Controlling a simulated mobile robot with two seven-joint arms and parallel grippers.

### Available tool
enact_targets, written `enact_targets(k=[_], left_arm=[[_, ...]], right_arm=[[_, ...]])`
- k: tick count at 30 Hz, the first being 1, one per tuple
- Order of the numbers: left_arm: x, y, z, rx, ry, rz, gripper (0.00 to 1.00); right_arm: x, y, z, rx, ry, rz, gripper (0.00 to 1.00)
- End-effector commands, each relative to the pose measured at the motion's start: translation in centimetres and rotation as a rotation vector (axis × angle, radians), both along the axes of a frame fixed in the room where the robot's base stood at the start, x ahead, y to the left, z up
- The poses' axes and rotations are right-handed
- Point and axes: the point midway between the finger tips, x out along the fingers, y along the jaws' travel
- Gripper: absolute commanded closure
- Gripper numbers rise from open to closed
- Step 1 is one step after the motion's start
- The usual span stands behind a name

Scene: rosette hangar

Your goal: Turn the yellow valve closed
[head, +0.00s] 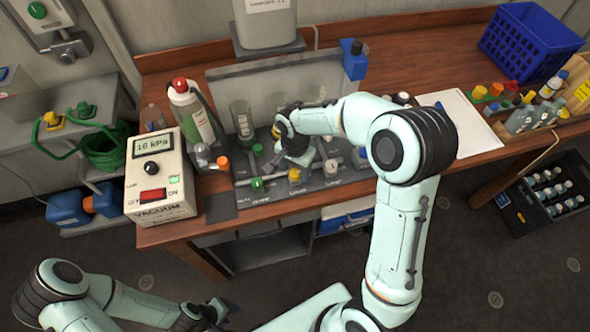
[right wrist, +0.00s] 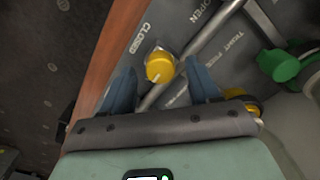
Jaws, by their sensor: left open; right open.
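The yellow valve knob (right wrist: 160,67) sits on the grey panel near the printed word CLOSED in the right wrist view. It has a pale line on its top. In the head view a yellow knob (head: 294,176) shows at the panel's front, just below my right gripper (head: 291,160). In the right wrist view my right gripper (right wrist: 161,88) is open, its two blue-grey fingers on either side of the knob with gaps; whether they reach down around it I cannot tell. My left gripper (head: 205,315) is low at the bottom of the head view, away from the table, and its fingers are hard to make out.
A green knob (right wrist: 278,65) and another yellow part (right wrist: 240,98) are close by on the panel. A vacuum box (head: 160,178) reading 16 kPa and a red-capped bottle (head: 192,112) stand left of the panel. A blue crate (head: 530,43) is at the back right.

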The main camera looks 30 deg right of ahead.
Motion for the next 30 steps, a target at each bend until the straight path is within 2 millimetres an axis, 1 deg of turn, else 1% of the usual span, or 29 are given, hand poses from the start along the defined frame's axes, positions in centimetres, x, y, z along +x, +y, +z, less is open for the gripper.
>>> enact_targets(k=[1,4,12,13,14,15,18,26,30], left_arm=[[-0.01,0.00,-0.02,0.000,0.000,0.000,0.57],[-0.01,0.00,-0.03,0.000,0.000,0.000,0.57],[-0.01,0.00,-0.02,0.000,0.000,0.000,0.57],[-0.01,0.00,-0.02,0.000,0.000,0.000,0.57],[-0.01,0.00,-0.02,0.000,0.000,0.000,0.57],[0.00,0.00,-0.02,0.000,0.000,0.000,0.57],[-0.01,0.00,-0.02,0.000,0.000,0.000,0.57],[-0.15,0.00,-0.16,0.000,0.001,0.001,0.57],[-0.50,0.00,-0.54,0.000,0.006,0.000,0.57]], right_arm=[[-0.05,-0.02,-0.45,0.000,0.002,0.000,0.39],[0.01,-0.01,-0.92,0.000,0.000,0.000,0.39],[0.02,-0.01,-1.04,0.001,-0.001,0.000,0.39],[0.02,-0.01,-1.04,0.001,-0.001,0.000,0.42],[0.02,-0.01,-1.04,0.001,-0.001,0.001,0.52],[0.02,-0.01,-1.03,0.001,-0.001,0.001,0.65],[0.02,-0.01,-1.02,0.001,-0.001,0.001,0.95],[0.02,0.01,-1.03,0.000,-0.001,-0.013,0.95],[-0.01,0.00,-1.09,0.000,-0.001,-0.057,0.95]])
